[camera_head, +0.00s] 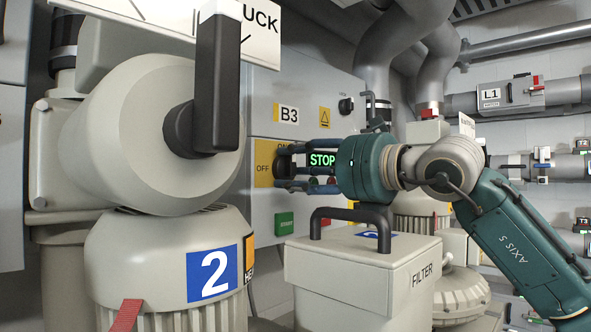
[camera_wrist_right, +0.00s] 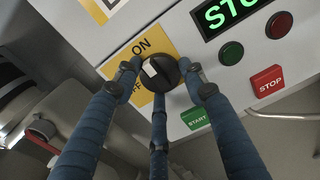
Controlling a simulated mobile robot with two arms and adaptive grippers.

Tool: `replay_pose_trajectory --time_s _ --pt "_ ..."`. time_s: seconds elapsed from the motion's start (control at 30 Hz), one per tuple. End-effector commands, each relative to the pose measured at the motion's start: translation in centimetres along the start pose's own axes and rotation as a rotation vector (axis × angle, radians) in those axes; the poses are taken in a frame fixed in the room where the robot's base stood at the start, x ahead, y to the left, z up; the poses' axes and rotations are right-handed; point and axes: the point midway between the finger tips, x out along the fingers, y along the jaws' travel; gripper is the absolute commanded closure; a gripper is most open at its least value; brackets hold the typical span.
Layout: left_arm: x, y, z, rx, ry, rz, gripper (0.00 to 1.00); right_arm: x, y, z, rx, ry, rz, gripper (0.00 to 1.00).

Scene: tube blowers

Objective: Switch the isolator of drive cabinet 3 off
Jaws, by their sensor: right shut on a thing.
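The plate also shows in the right wrist view (camera_wrist_right: 150,45). My right gripper (camera_head: 285,168) reaches in from the right. Its blue fingers are closed around the knob, two above and one below in the right wrist view (camera_wrist_right: 160,85). A pale mark shows on the knob; I cannot tell exactly which position it points to. My left gripper is not in view.
The green display (camera_head: 322,160) reads STOP. Green START (camera_wrist_right: 195,118) and red STOP (camera_wrist_right: 267,81) buttons sit close to the knob. A filter box (camera_head: 340,265) with a black handle stands below my right wrist. A large blower marked 2 (camera_head: 165,255) fills the left foreground.

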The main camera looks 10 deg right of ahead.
Motion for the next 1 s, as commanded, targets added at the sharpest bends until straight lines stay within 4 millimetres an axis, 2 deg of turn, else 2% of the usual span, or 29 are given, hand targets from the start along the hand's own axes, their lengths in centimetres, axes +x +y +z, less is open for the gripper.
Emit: replay_pose_trajectory --time_s 0.63,0.67,0.73,0.77,1.0 --pt "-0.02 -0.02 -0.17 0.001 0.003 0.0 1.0 -0.11 -0.03 0.33 0.001 -0.007 0.0 0.85" --pt "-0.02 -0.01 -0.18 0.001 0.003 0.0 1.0 -0.11 -0.04 0.33 0.001 -0.007 0.0 0.57" --pt "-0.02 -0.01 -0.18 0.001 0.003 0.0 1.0 -0.11 -0.04 0.32 0.001 -0.007 0.0 0.43" --pt "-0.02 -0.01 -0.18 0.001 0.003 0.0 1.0 -0.11 -0.04 0.3 0.001 -0.007 -0.001 0.4" --pt "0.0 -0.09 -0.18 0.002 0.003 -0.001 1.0 -0.06 -0.02 0.13 0.0 -0.003 0.0 0.4"
